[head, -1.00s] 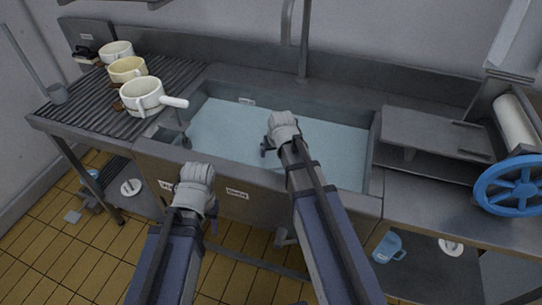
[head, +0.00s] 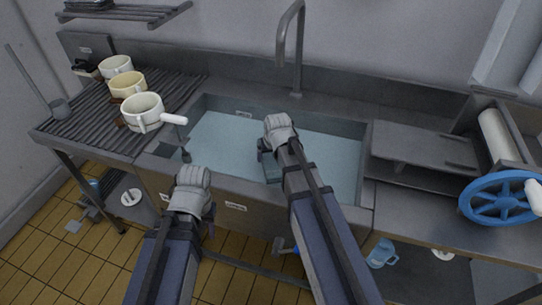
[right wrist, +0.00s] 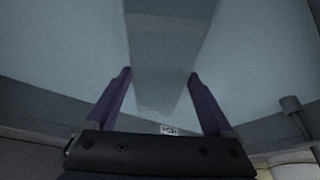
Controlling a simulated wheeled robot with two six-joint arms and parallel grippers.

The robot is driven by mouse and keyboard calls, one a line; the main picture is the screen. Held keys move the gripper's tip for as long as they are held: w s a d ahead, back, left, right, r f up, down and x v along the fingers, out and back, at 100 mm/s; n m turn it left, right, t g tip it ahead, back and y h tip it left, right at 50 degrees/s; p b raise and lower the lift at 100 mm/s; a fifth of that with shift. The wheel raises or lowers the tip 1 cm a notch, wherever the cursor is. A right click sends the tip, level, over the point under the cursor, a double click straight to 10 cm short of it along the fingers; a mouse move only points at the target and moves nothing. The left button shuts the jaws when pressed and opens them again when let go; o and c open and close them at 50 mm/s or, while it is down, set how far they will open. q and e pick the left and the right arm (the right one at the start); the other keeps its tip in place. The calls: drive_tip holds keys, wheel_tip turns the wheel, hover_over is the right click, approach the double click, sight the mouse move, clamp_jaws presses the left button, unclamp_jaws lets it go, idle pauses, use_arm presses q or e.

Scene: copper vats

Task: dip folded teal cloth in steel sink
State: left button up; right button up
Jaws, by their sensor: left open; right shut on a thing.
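The steel sink (head: 366,165) is filled with pale blue water. My right gripper (head: 264,150) is over the sink, shut on the folded teal cloth (head: 271,169). The cloth is a dark teal block, partly hidden behind my right arm, low at the water. In the right wrist view, the cloth (right wrist: 167,50) is a long greyish teal strip between the two fingers of my right gripper (right wrist: 160,74), with water on both sides. I cannot tell how deep it sits. My left gripper (head: 210,224) is open in front of the sink, its fingers mostly hidden by the wrist.
Several pale handled pots (head: 143,112) stand on the ribbed drainboard (head: 78,122) at left. A tap (head: 290,40) rises behind the sink. A mangle with a blue wheel (head: 497,213) and white roller (head: 498,138) stands at right. A blue jug (head: 381,254) is below the counter.

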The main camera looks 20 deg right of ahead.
sight(271, 157)
wheel_tip(271, 157, up, 12)
drive_tip(key=p, duration=1.1)
drive_tip(key=shift+r, duration=0.2)
